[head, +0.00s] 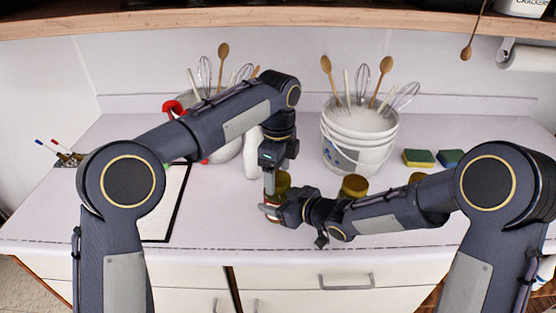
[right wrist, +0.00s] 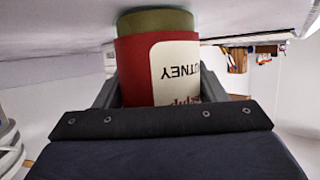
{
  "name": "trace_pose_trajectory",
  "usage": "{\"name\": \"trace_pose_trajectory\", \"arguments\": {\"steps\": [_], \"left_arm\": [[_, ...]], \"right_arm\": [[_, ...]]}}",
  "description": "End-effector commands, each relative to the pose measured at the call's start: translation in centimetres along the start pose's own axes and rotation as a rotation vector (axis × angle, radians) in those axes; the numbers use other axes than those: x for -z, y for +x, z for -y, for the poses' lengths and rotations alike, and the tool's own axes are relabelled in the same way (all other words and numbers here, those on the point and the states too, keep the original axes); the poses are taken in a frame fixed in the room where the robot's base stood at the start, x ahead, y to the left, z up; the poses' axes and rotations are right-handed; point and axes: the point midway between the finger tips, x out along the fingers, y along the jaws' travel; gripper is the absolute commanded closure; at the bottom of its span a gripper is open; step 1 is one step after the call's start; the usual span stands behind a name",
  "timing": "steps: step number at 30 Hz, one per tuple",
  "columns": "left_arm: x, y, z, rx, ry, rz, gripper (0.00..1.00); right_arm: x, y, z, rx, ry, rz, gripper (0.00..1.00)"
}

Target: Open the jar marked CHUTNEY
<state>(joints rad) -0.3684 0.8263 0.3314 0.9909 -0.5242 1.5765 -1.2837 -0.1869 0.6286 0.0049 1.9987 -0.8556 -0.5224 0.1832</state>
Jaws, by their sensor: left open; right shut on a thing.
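In the right wrist view the jar (right wrist: 140,75) fills the space between the fingers, with a red band, an olive end and a pale label reading "TNEY" upside down. My right gripper (head: 272,209) is shut on the jar's side. My left gripper (head: 270,184) points down at the jar's top and is open. I cannot tell whether its fingers touch the lid.
Another jar with a yellow-olive top (head: 354,185) stands to the right, and a further one (head: 417,178) is partly behind my right arm. A white bucket of utensils (head: 358,140) and two sponges (head: 418,158) stand behind. A black-edged board (head: 163,220) lies left.

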Motion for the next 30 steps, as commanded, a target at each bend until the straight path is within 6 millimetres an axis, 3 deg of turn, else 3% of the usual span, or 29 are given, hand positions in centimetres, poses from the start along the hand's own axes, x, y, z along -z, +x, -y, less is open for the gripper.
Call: {"name": "trace_pose_trajectory", "arguments": {"steps": [10, 21, 30], "left_arm": [[0.03, 0.48, -0.01, 0.000, 0.000, -0.001, 0.26], [0.04, 0.46, 0.00, 0.001, 0.000, -0.001, 0.72], [0.06, 0.44, -0.01, 0.000, -0.284, 0.000, 0.72]], "right_arm": [[0.09, 0.00, -0.01, 0.000, 0.000, -0.002, 0.99], [0.09, 0.00, 0.00, 0.000, -0.001, -0.002, 0.99], [0.09, 0.00, 0.01, 0.000, -0.001, -0.002, 0.99]]}}
